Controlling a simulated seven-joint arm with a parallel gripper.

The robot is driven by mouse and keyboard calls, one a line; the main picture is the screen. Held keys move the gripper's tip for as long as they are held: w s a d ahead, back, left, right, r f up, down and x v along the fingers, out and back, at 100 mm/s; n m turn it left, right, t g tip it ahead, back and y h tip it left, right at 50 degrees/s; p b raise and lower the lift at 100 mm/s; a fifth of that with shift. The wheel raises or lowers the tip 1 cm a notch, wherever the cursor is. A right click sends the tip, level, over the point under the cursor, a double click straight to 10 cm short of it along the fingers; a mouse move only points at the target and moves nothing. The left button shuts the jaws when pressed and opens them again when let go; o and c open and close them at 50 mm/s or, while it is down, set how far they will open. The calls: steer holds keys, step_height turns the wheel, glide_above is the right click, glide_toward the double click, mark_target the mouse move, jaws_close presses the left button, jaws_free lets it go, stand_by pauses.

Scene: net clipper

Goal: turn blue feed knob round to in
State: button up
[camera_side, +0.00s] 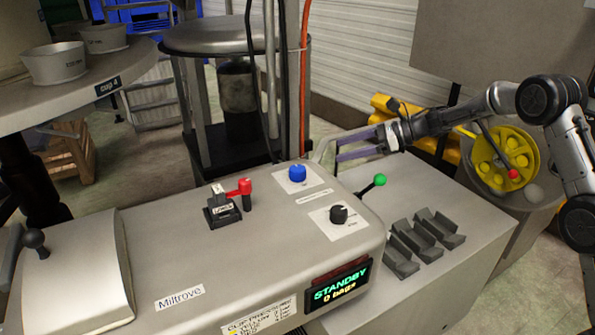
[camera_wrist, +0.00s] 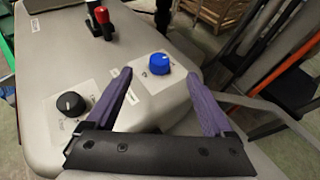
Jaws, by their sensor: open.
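The blue feed knob (camera_side: 297,173) sits on a pale label plate on top of the grey machine housing (camera_side: 250,262). In the wrist view the blue knob (camera_wrist: 159,63) shows between and just beyond my two purple fingertips, with a small mark on its plate to the left. My gripper (camera_side: 340,148) is open and empty, to the right of and behind the knob in the side view, apart from it. The lettering around the knob is too small to read.
A black knob (camera_side: 339,214) and a green-tipped lever (camera_side: 380,180) stand near the blue knob. A red-handled switch (camera_side: 240,188) is to its left. The display (camera_side: 338,284) reads STANDBY, 0 bags. A curved metal bar (camera_side: 322,150) rises behind the housing.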

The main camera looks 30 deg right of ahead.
mark_target(298, 168)
step_height(298, 168, down, 3)
steer(key=shift+w+a+f, duration=0.15)
steer(key=shift+w+a, duration=0.1)
steer(key=x, duration=1.3)
steer(key=c, duration=1.4)
